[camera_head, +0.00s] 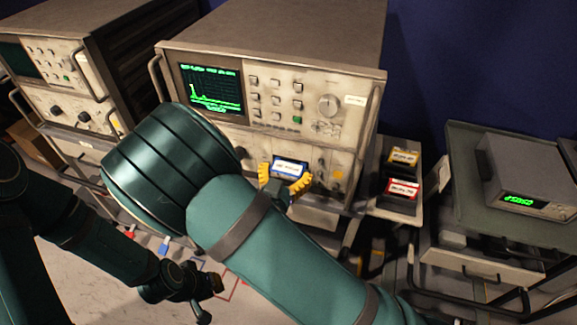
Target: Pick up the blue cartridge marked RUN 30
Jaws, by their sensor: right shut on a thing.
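A blue cartridge (290,167) with a white label is between the yellow fingertips of my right gripper (286,178), in front of the lower panel of the middle instrument. The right gripper is shut on it. The label's writing is too small to read, and the gripper hides the cartridge's lower part. My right arm crosses the view from the lower right. My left gripper (205,288) is low in the view, over the pale floor, dark and small; its fingers are not clear.
The instrument (345,100) with a green trace screen stands behind the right gripper. A yellow cartridge (403,157) and a red cartridge (402,190) sit on a side shelf to the right. A grey cart (465,185) with a meter (525,170) stands farther right.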

